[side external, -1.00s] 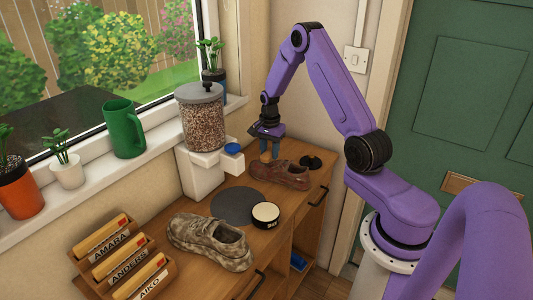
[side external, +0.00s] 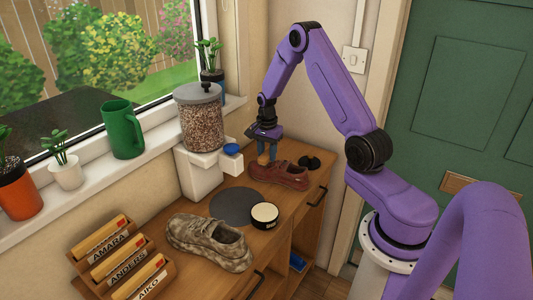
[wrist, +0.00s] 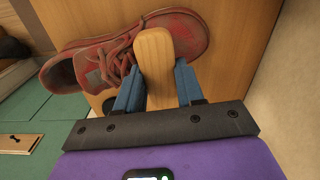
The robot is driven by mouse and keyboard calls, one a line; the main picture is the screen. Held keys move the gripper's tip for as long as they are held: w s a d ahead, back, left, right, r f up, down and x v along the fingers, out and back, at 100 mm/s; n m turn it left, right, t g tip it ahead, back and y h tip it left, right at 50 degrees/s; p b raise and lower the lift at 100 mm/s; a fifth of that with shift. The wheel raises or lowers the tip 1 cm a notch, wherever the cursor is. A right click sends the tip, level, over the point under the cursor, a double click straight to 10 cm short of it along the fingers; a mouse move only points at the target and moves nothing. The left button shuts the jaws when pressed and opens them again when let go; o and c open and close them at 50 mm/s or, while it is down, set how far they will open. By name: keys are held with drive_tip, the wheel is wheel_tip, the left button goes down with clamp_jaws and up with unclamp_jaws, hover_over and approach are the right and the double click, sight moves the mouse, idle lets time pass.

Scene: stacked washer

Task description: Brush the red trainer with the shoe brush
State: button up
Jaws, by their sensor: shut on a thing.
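The red trainer (side external: 285,176) stands at the far end of the wooden cabinet top, with brownish dirt patches on it. It also shows across the top of the wrist view (wrist: 92,64), laces visible. My gripper (side external: 266,158) is shut on the shoe brush; its blue fingers (wrist: 157,74) press on both sides of the brush. The brush's pale wooden back (wrist: 154,48) covers part of the trainer in the wrist view. The bristles are hidden, so I cannot tell whether they touch the trainer.
A camouflage-patterned shoe (side external: 210,241), a round dark mat (side external: 236,205) and a round tin (side external: 265,214) are nearer on the top. A grain dispenser (side external: 202,120) stands left of my gripper. Name-labelled wooden holders (side external: 122,261) are front left.

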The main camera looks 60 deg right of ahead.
sight(263, 158)
drive_tip(key=shift+s+a, duration=0.2)
drive_tip(key=shift+a, duration=1.35)
drive_tip(key=shift+w+d, duration=0.15)
drive_tip(key=shift+d, duration=0.95)
drive_tip(key=shift+w+d, duration=0.1)
drive_tip(key=shift+d, duration=1)
drive_tip(key=a, duration=0.4)
drive_tip(key=shift+s+a, duration=0.15)
drive_tip(key=shift+s, duration=0.1)
drive_tip(key=shift+r, duration=3.95)
